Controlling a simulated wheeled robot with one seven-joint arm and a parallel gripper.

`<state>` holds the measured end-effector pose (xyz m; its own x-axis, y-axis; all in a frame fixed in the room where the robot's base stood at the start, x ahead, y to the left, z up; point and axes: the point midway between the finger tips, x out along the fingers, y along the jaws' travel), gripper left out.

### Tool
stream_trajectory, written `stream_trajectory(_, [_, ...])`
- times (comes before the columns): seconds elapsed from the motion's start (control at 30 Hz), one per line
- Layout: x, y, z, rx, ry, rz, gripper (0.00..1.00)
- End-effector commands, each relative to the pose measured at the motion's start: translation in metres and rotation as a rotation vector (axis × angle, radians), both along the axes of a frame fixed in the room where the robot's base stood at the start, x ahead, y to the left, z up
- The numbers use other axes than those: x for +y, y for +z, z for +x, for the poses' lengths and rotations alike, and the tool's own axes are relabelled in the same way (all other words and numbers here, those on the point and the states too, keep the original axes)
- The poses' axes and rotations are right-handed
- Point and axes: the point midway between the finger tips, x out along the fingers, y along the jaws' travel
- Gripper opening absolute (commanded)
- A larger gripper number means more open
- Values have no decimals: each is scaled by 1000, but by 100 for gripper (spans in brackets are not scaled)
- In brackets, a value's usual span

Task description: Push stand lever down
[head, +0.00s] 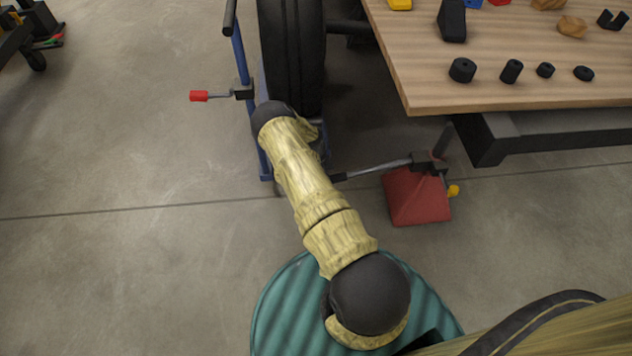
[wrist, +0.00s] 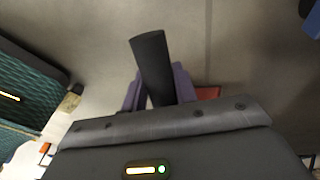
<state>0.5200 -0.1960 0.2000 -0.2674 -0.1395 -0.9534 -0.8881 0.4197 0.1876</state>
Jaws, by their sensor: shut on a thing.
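The lever (head: 382,167) in the head view is a thin metal rod with a black grip. It runs left from a dark clamp on a red block (head: 415,200), low on the floor. In the wrist view a black cylindrical grip (wrist: 151,58) stands between the two purplish fingers of my gripper (wrist: 158,88), which is shut on it. In the head view my arm hides my gripper; only the end of the grip shows beside the arm. The red block shows in part behind the fingers in the wrist view.
A blue stand (head: 240,62) with a black tyre (head: 292,55) and a red-tipped handle (head: 198,96) stands at upper left of my arm. A wooden table (head: 500,95) with small parts overhangs at upper right.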

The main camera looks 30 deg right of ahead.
Motion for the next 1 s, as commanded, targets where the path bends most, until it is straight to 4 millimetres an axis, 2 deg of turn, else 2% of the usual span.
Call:
stream_trajectory(0.2, [-9,-6,-2,2,-14,-20,0])
stream_trajectory(0.53, [-11,-8,-3,4,-13,-23,0])
stream_trajectory(0.57, [-11,-8,-4,4,-13,-23,32])
stream_trajectory(0.63, [-10,-8,-4,5,-13,-23,46])
stream_trajectory(0.67, [-10,-8,-4,6,-12,-22,50])
stream_trajectory(1.0, [-7,-3,-2,6,-10,-19,50])
